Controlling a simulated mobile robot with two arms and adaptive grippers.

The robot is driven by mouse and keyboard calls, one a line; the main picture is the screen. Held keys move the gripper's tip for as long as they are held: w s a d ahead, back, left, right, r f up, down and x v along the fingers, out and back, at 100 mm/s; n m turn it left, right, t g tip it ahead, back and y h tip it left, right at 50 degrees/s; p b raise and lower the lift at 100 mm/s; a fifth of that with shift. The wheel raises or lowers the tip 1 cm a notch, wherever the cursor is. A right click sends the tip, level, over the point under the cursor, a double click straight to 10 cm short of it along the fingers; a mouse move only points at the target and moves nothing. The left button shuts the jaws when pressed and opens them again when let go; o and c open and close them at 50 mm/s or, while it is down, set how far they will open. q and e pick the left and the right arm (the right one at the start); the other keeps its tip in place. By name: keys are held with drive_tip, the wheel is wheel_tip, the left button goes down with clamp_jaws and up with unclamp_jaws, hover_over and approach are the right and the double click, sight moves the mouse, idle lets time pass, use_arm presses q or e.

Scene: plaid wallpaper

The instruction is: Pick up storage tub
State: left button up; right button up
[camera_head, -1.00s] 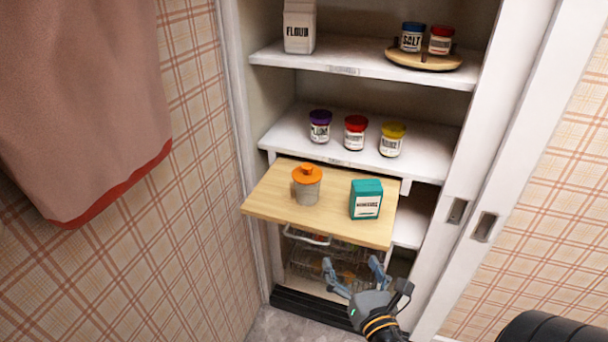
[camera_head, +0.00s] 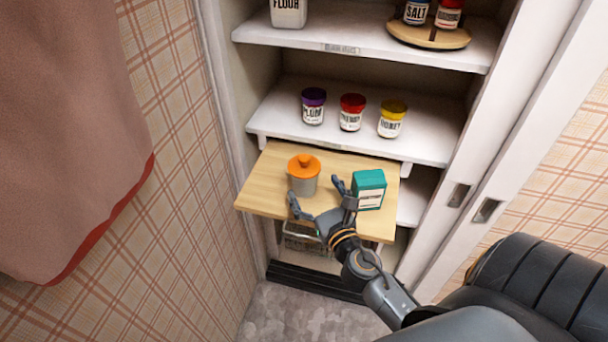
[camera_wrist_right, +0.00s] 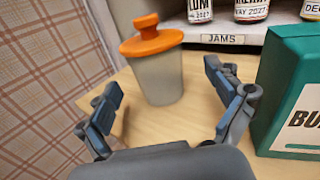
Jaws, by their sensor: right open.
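The storage tub (camera_head: 303,183) is a grey translucent cup with an orange knobbed lid. It stands upright on the pulled-out wooden board (camera_head: 262,183), towards its left side. In the right wrist view the tub (camera_wrist_right: 158,78) is ahead of and between my open fingers, not touched by them. My right gripper (camera_head: 317,192) is open and empty, in front of the tub and slightly to its right. The same gripper shows in the wrist view (camera_wrist_right: 170,108). My left gripper is in neither view.
A teal box (camera_head: 369,189) stands on the board close to the right of my right gripper. Several jars, one a red-lidded jar (camera_head: 351,112), stand on the shelf above. A wire basket (camera_head: 300,238) is below the board. A pink cloth (camera_head: 70,130) hangs at left.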

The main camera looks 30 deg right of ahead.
sight(304, 173)
drive_tip(key=shift+w+r, duration=0.2)
drive_tip(key=shift+w, duration=0.35)
drive_tip(key=p+x, duration=0.1)
drive_tip(key=x, duration=0.3)
drive_tip(key=shift+w, duration=0.3)
drive_tip(key=c, duration=1.2)
